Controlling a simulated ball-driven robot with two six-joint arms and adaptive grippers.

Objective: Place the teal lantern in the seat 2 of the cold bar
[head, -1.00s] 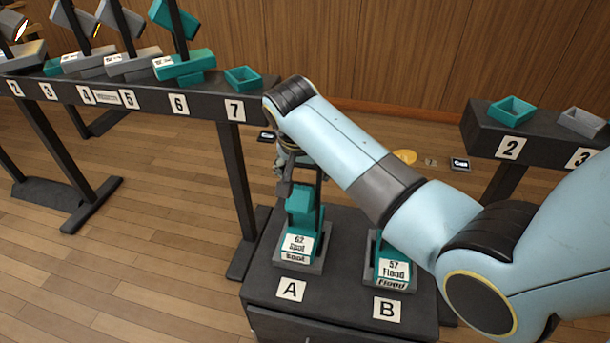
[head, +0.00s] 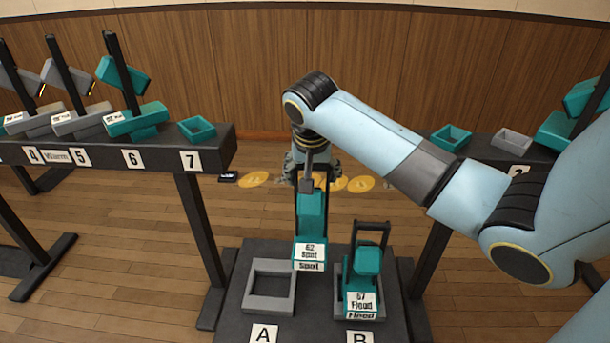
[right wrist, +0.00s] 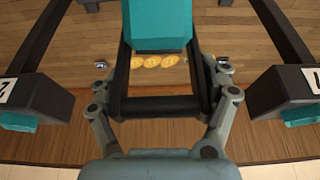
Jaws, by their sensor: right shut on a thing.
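A teal lantern labelled "62 Spot" (head: 311,220) hangs upright from my right gripper (head: 309,172), raised beside seat A (head: 268,285), which is empty. In the right wrist view, the gripper's fingers (right wrist: 160,106) are shut on the dark handle above the teal body (right wrist: 158,25). The bar at right carries an empty teal seat (head: 451,137), which stood over a label 2 in the earlier view; my arm now hides that label. My left gripper is out of view.
An empty grey seat (head: 511,143) adjoins the teal one. The left bar (head: 158,158) holds several lanterns and an empty teal seat at 7 (head: 197,129).

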